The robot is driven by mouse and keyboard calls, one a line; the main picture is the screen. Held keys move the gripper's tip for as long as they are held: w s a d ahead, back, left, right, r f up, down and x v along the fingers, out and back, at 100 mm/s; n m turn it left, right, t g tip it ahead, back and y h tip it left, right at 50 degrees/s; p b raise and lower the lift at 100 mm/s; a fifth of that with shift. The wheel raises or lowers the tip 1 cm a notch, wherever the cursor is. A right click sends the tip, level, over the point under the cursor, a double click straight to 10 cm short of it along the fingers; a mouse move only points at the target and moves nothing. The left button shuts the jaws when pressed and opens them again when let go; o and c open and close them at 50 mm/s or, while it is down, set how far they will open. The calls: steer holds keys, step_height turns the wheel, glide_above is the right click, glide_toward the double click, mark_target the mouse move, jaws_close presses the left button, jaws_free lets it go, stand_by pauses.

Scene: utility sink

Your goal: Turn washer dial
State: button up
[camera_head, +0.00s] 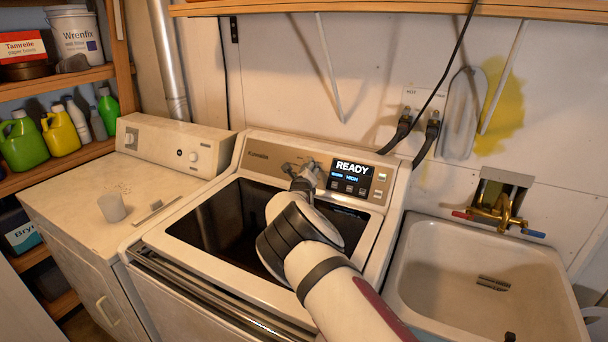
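My arm reaches in from the lower right over the tub. My gripper (302,171) is at the panel, just left of the display. The dial seems to be at the gripper's fingers; it is mostly hidden, and I cannot tell whether they touch it. The fingers are too small and dark to show whether they are open or shut.
A utility sink (420,285) with a brass faucet (500,212) is at right. Shelves with bottles (62,130) are at far left. Black hoses (425,140) hang behind the washer.

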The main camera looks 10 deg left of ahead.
steer(key=shift+s, duration=0.15)
steer(key=s, duration=0.4)
steer(key=s+r, duration=0.1)
steer(key=s, duration=0.6)
steer(key=shift+s+d+r, duration=0.3)
steer(key=shift+d+r, duration=0.05)
steer(key=shift+r, duration=0.05)
